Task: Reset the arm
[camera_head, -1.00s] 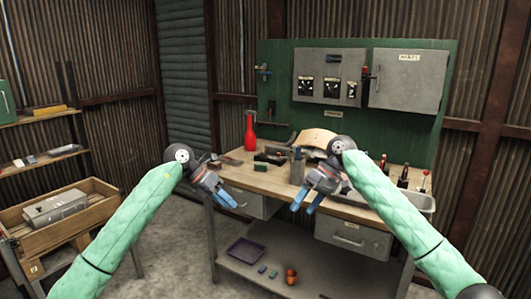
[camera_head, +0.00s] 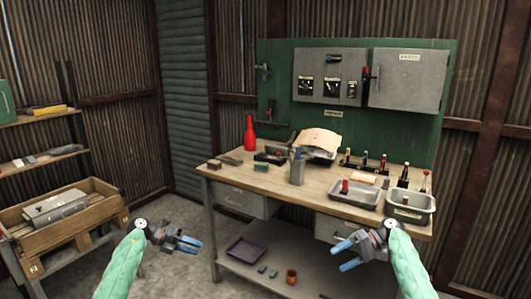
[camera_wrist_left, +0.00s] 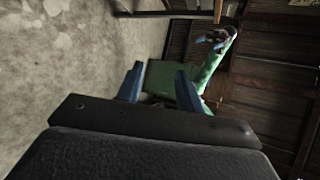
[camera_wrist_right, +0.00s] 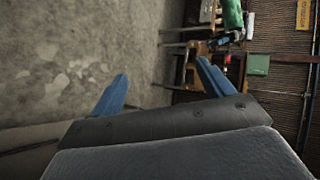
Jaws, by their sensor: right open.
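My left gripper (camera_head: 189,243) is at the lower left in the head view, clear of the workbench (camera_head: 265,183) and to its left. Its two blue fingers (camera_wrist_left: 158,84) stand apart in the left wrist view with nothing held between them. My right gripper (camera_head: 348,254) is at the lower right, in front of the bench drawers. Its blue fingers (camera_wrist_right: 160,92) are spread wide and empty in the right wrist view. Both arms are low, with the grippers pointing inward toward each other.
The bench top holds a red bottle (camera_head: 249,132), a grey holder (camera_head: 297,171) and metal trays (camera_head: 355,196). A purple tray (camera_head: 245,249) and an orange pot (camera_head: 291,276) sit on its lower shelf. A wooden crate (camera_head: 62,227) stands left. Floor between crate and bench is free.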

